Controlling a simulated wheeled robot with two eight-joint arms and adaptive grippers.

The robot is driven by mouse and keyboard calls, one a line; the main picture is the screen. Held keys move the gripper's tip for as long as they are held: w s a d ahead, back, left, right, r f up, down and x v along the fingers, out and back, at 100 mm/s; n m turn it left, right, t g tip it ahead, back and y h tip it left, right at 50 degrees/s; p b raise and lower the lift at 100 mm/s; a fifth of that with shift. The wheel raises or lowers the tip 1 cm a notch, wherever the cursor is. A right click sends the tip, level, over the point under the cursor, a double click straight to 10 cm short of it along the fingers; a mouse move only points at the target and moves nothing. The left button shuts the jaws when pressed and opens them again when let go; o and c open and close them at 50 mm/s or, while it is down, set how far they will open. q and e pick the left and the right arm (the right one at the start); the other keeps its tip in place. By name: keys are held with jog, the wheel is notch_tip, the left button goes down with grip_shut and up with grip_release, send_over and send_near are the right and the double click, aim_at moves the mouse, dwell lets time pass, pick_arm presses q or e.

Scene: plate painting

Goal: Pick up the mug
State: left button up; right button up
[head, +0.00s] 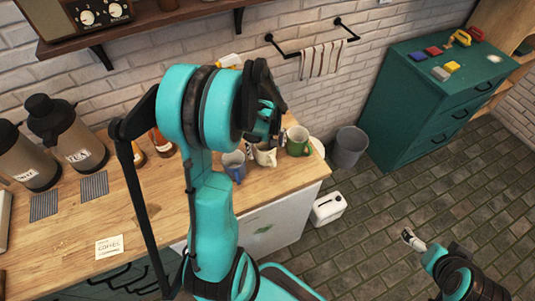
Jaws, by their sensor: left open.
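Three mugs stand in a row near the right end of the wooden counter: a blue-grey mug (234,168), a cream mug (266,156) and a green mug (298,142). My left gripper (270,122) is open just above the cream mug and hides part of its top. Its fingers are dark and partly covered by the arm, so I cannot tell whether they touch a mug. My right gripper (413,240) shows only as a small pale tip at the lower right, over the floor and far from the mugs.
Two coffee dispensers (75,140) and a small card (109,246) are on the counter (150,205). Bottles (162,142) stand behind my arm. A grey bin (349,147) and a white canister (328,208) stand on the floor. A teal cabinet (420,105) is at right.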

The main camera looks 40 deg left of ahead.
pick_arm(q)
jog(key=shift+f, duration=0.9)
jog(key=c, duration=1.6)
jog(key=shift+o, duration=0.2)
jog(key=shift+r, duration=0.1)
